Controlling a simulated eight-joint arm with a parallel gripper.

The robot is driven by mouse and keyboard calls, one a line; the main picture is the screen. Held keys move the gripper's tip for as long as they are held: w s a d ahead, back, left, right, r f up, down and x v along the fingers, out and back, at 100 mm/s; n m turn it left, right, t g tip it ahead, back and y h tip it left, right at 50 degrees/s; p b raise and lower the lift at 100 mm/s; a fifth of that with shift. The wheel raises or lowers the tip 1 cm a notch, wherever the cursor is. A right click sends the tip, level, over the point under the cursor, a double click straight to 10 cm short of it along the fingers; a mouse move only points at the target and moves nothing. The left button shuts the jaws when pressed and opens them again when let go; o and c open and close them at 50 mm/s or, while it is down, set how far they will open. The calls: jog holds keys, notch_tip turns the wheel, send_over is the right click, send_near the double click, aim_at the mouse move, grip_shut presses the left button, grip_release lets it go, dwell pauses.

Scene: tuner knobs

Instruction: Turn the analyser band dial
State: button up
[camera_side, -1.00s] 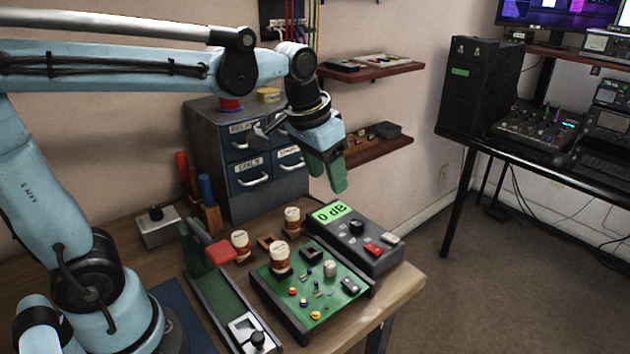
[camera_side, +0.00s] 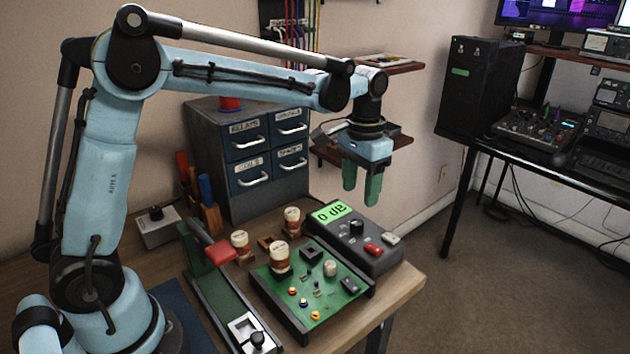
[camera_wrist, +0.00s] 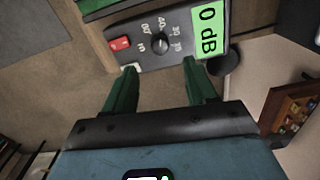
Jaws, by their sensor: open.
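The analyser (camera_side: 362,240) is a grey box on the bench near its right edge, with a lit green display (camera_side: 331,212) reading 0 dB. Its black band dial (camera_side: 356,228) sits on the top face; in the wrist view the dial (camera_wrist: 160,45) has numbers around it. A red button (camera_side: 373,249) is on the same face. My gripper (camera_side: 362,198) hangs above the analyser with its green fingers pointing down, apart and empty. In the wrist view the open fingers (camera_wrist: 160,72) lie below the dial in the picture, one to each side. Nothing touches the dial.
A green circuit board (camera_side: 279,288) with several parts stands left of the analyser. A lever fixture with a red handle (camera_side: 221,252) is farther left. A drawer cabinet (camera_side: 213,170) stands behind. The air around my gripper is free.

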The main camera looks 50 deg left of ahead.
aim_at(357, 222)
notch_tip(357, 222, down, 8)
jog(key=shift+f, duration=0.1)
dwell(0.4)
jog(key=c, duration=1.1)
jog(key=shift+o, duration=0.2)
jog(key=shift+n, duration=0.4)
jog(key=n, duration=0.9)
